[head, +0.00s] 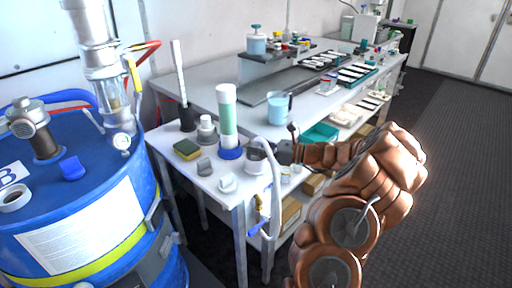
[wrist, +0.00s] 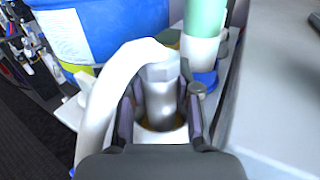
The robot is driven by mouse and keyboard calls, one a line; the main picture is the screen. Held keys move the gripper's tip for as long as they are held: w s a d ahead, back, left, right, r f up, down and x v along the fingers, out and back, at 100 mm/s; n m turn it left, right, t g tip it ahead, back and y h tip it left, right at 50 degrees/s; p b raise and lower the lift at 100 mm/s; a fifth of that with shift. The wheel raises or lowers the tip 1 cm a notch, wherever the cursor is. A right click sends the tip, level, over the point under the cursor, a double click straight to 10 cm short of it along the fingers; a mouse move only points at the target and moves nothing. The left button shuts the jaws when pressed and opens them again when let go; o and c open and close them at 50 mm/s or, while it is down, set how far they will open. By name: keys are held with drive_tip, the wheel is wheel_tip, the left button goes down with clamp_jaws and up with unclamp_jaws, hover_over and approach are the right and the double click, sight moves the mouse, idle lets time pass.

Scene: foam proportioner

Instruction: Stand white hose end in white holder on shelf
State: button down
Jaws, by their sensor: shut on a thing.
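My gripper (head: 281,153) is shut on the white hose end (wrist: 160,98), a pale, faceted fitting between the two dark fingers. In the wrist view, the fitting points down at a white holder (wrist: 146,138) with a round opening. The fitting's lower tip overlaps the opening; I cannot tell how deep it sits. In the head view, the white hose (head: 276,190) bends over at the gripper and hangs past the table's front edge. The holder (head: 254,167) stands at the table corner, partly hidden by the gripper and hose.
A tall cylinder with green contents (head: 227,115) on a blue base stands close left of the gripper. A sponge (head: 187,149) and small grey and white pieces lie nearby. A blue drum (head: 80,190) stands at the left. A blue beaker (head: 278,107) stands behind.

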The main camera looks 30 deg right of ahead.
drive_tip(key=c, duration=1.1)
unclamp_jaws()
drive_tip(key=shift+f, duration=0.1)
drive_tip(key=shift+d, duration=0.1)
drive_tip(key=p+v, duration=0.4)
drive_tip(key=v, duration=0.7)
